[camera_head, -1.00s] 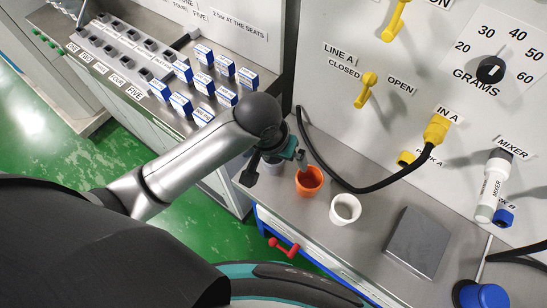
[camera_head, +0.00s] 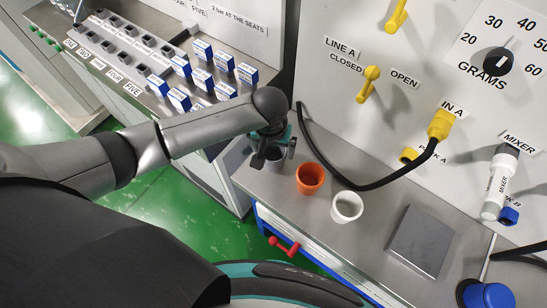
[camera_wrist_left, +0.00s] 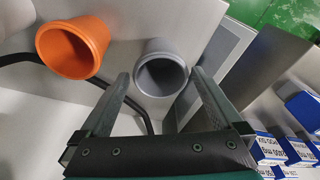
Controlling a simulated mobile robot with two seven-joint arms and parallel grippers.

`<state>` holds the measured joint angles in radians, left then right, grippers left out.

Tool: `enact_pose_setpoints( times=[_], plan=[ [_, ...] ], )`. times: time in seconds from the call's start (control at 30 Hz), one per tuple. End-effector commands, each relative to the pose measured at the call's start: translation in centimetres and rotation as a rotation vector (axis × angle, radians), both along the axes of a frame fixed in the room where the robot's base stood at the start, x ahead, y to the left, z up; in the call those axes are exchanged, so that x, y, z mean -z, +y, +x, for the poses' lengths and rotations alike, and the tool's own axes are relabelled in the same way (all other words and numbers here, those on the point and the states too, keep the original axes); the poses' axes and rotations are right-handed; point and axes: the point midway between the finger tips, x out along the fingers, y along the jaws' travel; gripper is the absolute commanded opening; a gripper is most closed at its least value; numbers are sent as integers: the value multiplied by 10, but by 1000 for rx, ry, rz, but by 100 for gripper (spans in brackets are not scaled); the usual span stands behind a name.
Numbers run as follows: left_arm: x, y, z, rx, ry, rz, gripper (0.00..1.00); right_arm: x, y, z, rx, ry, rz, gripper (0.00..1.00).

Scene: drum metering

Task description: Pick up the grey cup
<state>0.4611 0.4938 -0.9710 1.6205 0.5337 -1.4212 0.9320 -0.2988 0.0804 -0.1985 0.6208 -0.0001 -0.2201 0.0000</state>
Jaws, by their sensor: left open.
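The grey cup (camera_head: 274,159) stands on the steel counter at its left end, partly hidden by my left gripper (camera_head: 272,148). In the left wrist view the grey cup (camera_wrist_left: 162,46) shows its dark open mouth ahead of the fingertips. My left gripper (camera_wrist_left: 160,80) is open, with one finger toward each side of the cup; I cannot tell whether either finger touches it. My right gripper is not in view.
An orange cup (camera_head: 310,178) stands close to the right of the grey cup, then a white cup (camera_head: 346,207). A black cable (camera_head: 374,187) curves behind them. A grey block (camera_head: 421,240) lies further right. Several blue-and-white boxes (camera_head: 202,76) sit at the left bench.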

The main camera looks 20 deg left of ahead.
Motion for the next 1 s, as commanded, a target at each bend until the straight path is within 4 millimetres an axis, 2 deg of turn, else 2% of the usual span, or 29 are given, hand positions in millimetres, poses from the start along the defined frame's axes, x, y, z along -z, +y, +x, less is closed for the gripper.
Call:
enact_pose_setpoints(
  times=[0.17, 0.5, 0.83, 0.87, 1.0],
  plan=[
    [9, 0, 2, 0, -1, 0, 100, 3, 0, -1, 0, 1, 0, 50],
    [49, 1, 13, 0, 0, 1, 100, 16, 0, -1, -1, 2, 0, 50],
    [55, 1, 14, 1, -2, 0, 100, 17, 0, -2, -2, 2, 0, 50],
    [55, 1, 14, 1, -2, 0, 99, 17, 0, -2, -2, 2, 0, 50],
    [55, 1, 14, 1, -2, 0, 83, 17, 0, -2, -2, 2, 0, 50]
  ],
)
